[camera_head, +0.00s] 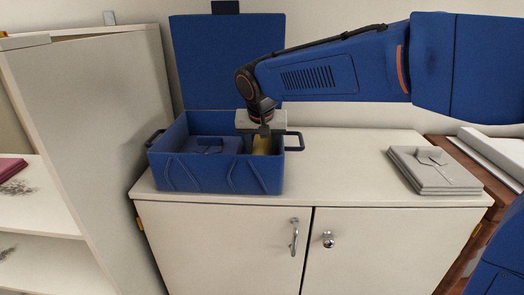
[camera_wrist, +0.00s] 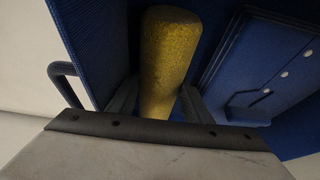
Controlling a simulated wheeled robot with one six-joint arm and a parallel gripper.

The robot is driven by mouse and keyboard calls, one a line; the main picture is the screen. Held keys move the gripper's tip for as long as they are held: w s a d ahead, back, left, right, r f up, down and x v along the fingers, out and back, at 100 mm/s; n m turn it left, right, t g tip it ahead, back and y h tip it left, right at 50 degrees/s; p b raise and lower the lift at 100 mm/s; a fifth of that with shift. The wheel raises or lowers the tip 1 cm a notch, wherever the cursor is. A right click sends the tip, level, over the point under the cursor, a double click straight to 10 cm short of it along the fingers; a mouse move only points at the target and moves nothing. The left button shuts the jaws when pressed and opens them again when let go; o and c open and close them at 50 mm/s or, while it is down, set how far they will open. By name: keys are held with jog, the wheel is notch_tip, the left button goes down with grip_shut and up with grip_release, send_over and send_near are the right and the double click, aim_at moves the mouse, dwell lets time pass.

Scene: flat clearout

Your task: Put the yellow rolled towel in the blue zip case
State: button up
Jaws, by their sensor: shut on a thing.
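The blue zip case (camera_head: 222,178) stands open on the white cabinet top, its lid (camera_head: 226,62) raised at the back. The yellow rolled towel (camera_head: 263,146) is inside the case at its right end, and the front wall hides its lower part. In the wrist view the towel (camera_wrist: 168,60) lies lengthwise between my two fingers, beside the case wall. My gripper (camera_head: 261,146) reaches down into the case and is shut on the towel. I cannot tell whether the towel touches the case floor.
A blue folded item with a flap (camera_head: 207,145) lies in the left part of the case; it also shows in the wrist view (camera_wrist: 262,65). A grey folded stack (camera_head: 432,170) lies at the cabinet's right. The cabinet top (camera_head: 345,160) between is clear. A shelf unit (camera_head: 90,100) stands left.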

jog(key=o, duration=0.9)
jog(key=shift+f, duration=0.15)
jog(key=shift+c, duration=0.2)
jog(key=v, duration=1.2)
